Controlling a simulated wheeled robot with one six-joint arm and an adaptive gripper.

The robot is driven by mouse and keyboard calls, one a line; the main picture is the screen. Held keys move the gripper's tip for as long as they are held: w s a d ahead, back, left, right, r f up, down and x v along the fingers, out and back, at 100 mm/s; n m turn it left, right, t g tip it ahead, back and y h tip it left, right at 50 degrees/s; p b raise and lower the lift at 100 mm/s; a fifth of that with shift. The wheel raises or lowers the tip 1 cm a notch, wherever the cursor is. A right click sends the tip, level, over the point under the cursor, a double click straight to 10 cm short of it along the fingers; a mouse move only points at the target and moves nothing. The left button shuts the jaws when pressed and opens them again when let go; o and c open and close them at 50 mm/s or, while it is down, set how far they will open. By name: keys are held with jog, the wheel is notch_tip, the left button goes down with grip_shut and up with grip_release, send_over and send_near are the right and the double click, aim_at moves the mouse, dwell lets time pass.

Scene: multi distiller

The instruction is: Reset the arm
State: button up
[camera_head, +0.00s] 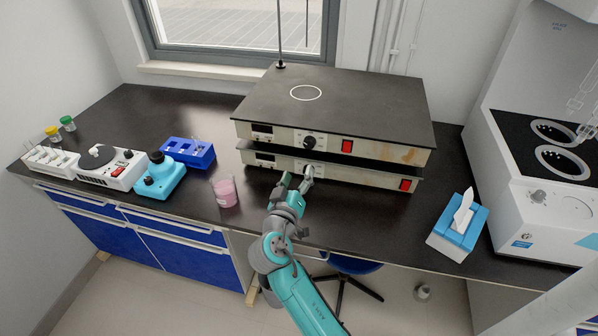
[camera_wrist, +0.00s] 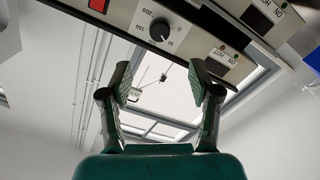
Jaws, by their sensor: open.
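My arm reaches in from the bottom of the head view. My gripper (camera_head: 298,182) is open and empty at the front of the lower hot plate unit (camera_head: 275,161), by its control knob (camera_head: 308,171). In the wrist view the two fingertips of my gripper (camera_wrist: 161,82) stand apart with nothing between them. A dark knob with a dial (camera_wrist: 160,30) shows beyond the tips, near the top of that view. I cannot tell whether the fingertips touch the front panel.
An upper hot plate unit (camera_head: 335,105) sits on the lower one. A beaker of pink liquid (camera_head: 225,192) stands left of my gripper, near a blue rack (camera_head: 188,153) and a teal device (camera_head: 160,178). A tissue box (camera_head: 458,232) and a white machine (camera_head: 535,200) are at right.

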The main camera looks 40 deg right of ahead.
dwell(0.4)
